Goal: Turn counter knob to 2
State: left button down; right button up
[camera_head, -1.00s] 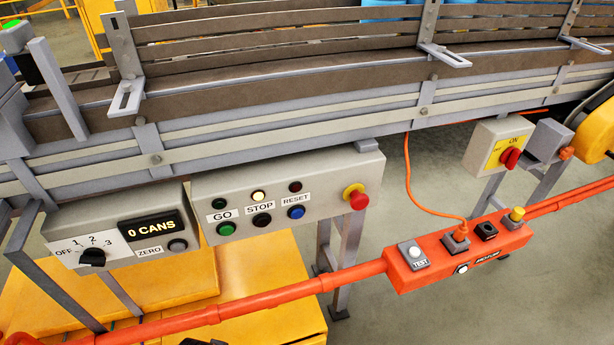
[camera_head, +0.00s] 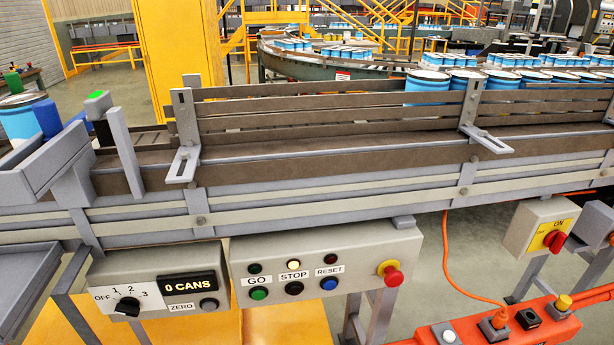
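Neither of my grippers shows in the head view.
The control panel (camera_head: 360,253) to the right has GO, STOP and RESET buttons and a red emergency button (camera_head: 392,274). The conveyor (camera_head: 330,200) runs above both boxes. Blue cans (camera_head: 428,84) stand behind its rail. A grey tray (camera_head: 30,280) juts out at left.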

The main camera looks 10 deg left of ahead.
aim_at(129, 306)
jog(key=u, duration=1.5)
